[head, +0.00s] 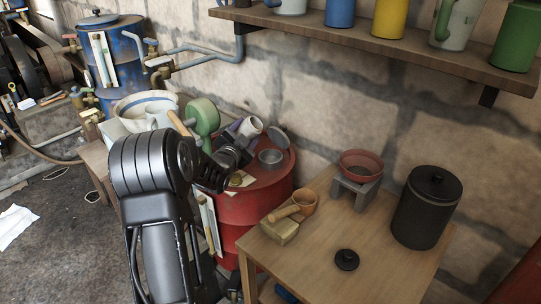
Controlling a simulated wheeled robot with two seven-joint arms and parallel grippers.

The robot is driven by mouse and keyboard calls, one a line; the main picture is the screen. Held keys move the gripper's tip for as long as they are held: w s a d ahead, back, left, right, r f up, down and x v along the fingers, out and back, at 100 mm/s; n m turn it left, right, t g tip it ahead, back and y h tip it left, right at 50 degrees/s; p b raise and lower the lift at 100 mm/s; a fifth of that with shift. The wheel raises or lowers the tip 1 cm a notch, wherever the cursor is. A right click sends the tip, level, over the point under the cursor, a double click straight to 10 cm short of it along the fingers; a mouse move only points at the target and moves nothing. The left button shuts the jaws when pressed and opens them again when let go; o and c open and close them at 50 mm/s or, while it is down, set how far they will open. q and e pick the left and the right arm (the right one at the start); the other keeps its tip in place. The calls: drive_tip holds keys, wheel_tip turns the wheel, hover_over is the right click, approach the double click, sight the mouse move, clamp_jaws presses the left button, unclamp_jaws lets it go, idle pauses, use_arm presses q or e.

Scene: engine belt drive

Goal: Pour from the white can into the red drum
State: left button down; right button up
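The red drum (268,206) stands in the middle of the head view, beside the wall. A small metal bowl-like piece (270,157) and a round grey lid (279,136) show on its top. A white can (251,126) with purple parts is tilted over the back left of the drum top. My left arm rises from the bottom and bends right. Its dark gripper (238,153) is at the purple part of the can and appears shut on it. The fingertips are partly hidden. No pouring stream can be made out. My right gripper is not in view.
A shelf (390,47) with several cans hangs above. A green can (204,116) is close to my arm.

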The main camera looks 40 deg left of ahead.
sight(249, 125)
use_arm(q)
drive_tip(key=shift+w+f, duration=0.1)
drive_tip(key=shift+f+m+p, duration=0.35)
drive_tip(key=shift+m+p, duration=0.5)
drive_tip(key=shift+m, duration=0.25)
idle(0.3)
drive_tip(key=shift+r+m+p, duration=0.4)
drive_tip(key=shift+m+p, duration=0.4)
drive_tip(key=shift+p, duration=0.35)
drive_tip(key=shift+f+b, duration=0.15)
drive_tip(key=shift+b, duration=0.15)
drive_tip(key=shift+f+m+g+b, duration=0.25)
drive_tip(key=shift+m+g+b, duration=0.05)
drive_tip(key=shift+m+b, duration=0.55)
idle(0.4)
drive_tip(key=shift+r, duration=0.35)
drive_tip(key=shift+w+d+r+m+y+p, duration=0.1)
drive_tip(key=shift+d+r+m+p, duration=0.15)
drive_tip(key=shift+r, duration=0.3)
drive_tip(key=shift+w+d+r+m+y+p, duration=0.1)
drive_tip(key=shift+r+m+p, duration=0.1)
drive_tip(key=shift+r, duration=0.3)
drive_tip(key=shift+w+d+r+m+y+p, duration=0.1)
drive_tip(key=shift+d+r+m+p, duration=0.15)
drive_tip(key=shift+r, duration=0.3)
drive_tip(key=shift+d+r+m+b, duration=0.15)
drive_tip(key=shift+r+m+b, duration=0.25)
drive_tip(key=shift+m, duration=0.55)
idle(0.9)
